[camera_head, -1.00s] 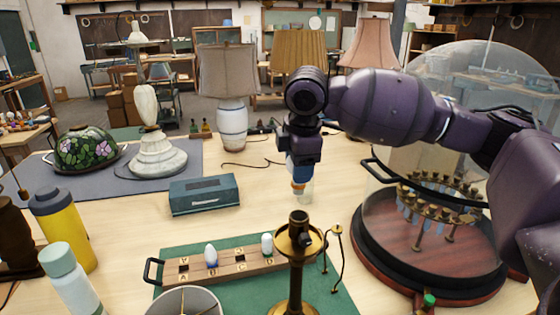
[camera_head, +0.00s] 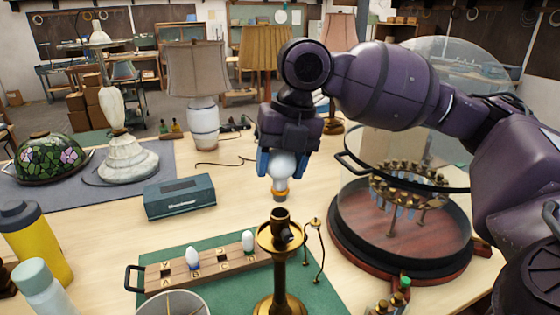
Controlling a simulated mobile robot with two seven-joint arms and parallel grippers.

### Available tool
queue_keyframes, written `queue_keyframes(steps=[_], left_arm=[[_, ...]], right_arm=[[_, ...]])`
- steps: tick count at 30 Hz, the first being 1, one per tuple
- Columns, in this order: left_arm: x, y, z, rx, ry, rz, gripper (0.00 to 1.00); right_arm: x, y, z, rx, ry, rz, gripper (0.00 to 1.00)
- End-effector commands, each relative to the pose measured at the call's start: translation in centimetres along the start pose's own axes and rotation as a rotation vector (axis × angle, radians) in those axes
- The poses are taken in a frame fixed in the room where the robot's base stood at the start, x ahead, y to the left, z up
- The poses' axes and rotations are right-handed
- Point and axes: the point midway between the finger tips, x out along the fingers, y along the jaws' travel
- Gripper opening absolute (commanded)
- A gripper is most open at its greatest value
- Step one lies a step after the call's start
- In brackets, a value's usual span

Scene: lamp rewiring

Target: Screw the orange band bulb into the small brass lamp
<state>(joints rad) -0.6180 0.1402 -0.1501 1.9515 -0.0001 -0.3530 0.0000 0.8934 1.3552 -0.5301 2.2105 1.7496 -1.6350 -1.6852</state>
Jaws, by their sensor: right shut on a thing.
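My right gripper (camera_head: 283,160) is shut on the orange band bulb (camera_head: 282,178), a white bulb with an orange ring near its lower end. The bulb hangs with its base down, just above the small brass lamp (camera_head: 280,262). The two look apart, with a small gap between bulb and socket in the picture; their exact distance in depth is hard to tell. The lamp stands upright with its open socket (camera_head: 280,215) at the top, on the green mat. My left gripper is not in view.
A wooden rack (camera_head: 215,263) with several lettered slots holds two white bulbs. A glass dome on a wooden base (camera_head: 350,245) stands at right, near my right arm. A blue-grey box (camera_head: 180,197) and a yellow bottle (camera_head: 40,245) are at left.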

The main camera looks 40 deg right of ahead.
Motion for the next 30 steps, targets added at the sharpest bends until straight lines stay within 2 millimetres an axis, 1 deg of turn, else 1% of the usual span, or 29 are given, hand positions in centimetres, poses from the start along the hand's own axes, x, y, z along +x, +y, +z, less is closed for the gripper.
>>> queue_keyframes(steps=[4,11,20,24,30], left_arm=[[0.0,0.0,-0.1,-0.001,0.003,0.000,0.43],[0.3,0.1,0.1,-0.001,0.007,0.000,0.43],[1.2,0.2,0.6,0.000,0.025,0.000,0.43],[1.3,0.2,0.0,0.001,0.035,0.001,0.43],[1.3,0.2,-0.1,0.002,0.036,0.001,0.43]], right_arm=[[0.0,0.0,0.0,-0.053,0.010,-0.001,0.31],[0.5,-0.1,0.0,-0.063,0.012,-0.002,0.31],[2.2,-0.4,0.0,-0.062,0.012,-0.002,0.31],[2.9,-0.6,0.0,-0.061,0.014,-0.002,0.31],[3.9,-0.8,0.0,-0.061,0.013,-0.002,0.31]])
